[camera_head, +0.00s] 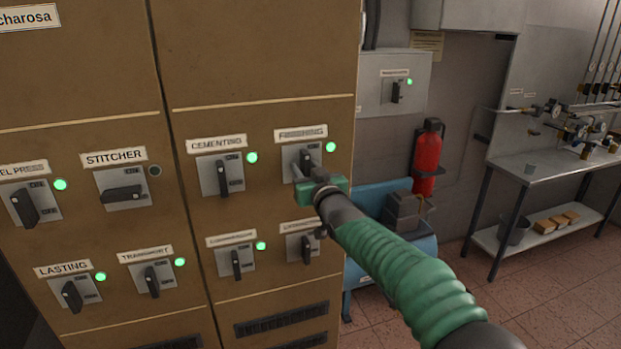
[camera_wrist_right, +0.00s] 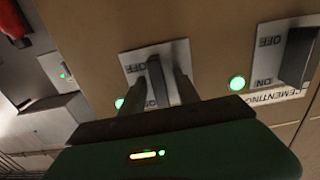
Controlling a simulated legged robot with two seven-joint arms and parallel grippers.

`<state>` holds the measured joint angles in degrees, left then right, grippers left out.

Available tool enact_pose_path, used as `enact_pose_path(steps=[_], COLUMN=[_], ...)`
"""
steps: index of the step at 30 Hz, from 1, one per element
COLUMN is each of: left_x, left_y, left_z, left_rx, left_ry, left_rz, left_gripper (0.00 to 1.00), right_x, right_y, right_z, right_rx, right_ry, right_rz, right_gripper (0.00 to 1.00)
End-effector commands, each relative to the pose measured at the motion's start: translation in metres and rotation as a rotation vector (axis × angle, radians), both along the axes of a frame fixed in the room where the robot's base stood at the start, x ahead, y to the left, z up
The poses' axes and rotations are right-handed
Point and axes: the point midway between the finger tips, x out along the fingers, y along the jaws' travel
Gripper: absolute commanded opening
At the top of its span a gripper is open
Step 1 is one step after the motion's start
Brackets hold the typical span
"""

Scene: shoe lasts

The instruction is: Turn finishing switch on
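The finishing switch (camera_head: 291,155) is on the brown cabinet, upper right, under a blurred label (camera_head: 301,133). Its lamp (camera_head: 330,147) glows green. In the wrist view its dark handle (camera_wrist_right: 158,80) stands upright, in line with the OFF and ON marks. My right gripper (camera_head: 306,168) is at the switch, with one finger on each side of the handle. In the wrist view the fingers (camera_wrist_right: 160,92) look apart, with slim gaps beside the handle; contact is hard to tell. The fingers partly hide the switch plate. My left gripper is not in view.
The cementing switch (camera_head: 222,174) is to the left, its lamp green. The stitcher switch (camera_head: 122,193) is horizontal, its lamp (camera_head: 155,171) dark. More switches sit below. A fire extinguisher (camera_head: 427,158), a blue tank (camera_head: 375,262) and a metal table (camera_head: 545,170) stand right of the cabinet.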

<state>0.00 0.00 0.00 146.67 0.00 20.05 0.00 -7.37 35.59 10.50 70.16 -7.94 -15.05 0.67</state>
Motion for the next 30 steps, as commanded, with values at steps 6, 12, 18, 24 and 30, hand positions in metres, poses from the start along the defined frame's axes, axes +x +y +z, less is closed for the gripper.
enact_pose_path(steps=[6,12,18,24,30], left_x=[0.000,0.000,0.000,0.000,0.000], left_y=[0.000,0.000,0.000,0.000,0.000], left_z=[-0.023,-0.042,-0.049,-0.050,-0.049], left_rx=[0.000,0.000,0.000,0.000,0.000], left_ry=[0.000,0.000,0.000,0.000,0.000], left_rz=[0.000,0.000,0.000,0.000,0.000], left_gripper=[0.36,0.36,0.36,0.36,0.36], right_x=[-0.038,-0.096,-0.139,-0.154,-0.155], right_y=[-0.014,-0.032,-0.046,-0.050,-0.050], right_z=[-0.003,-0.004,-0.003,-0.004,-0.003], right_rx=[-0.001,-0.002,-0.003,-0.002,-0.001], right_ry=[-0.004,-0.003,0.001,0.005,0.004], right_rz=[-0.002,-0.003,-0.002,0.000,0.000], right_gripper=[0.38,0.38,0.38,0.38,0.38])
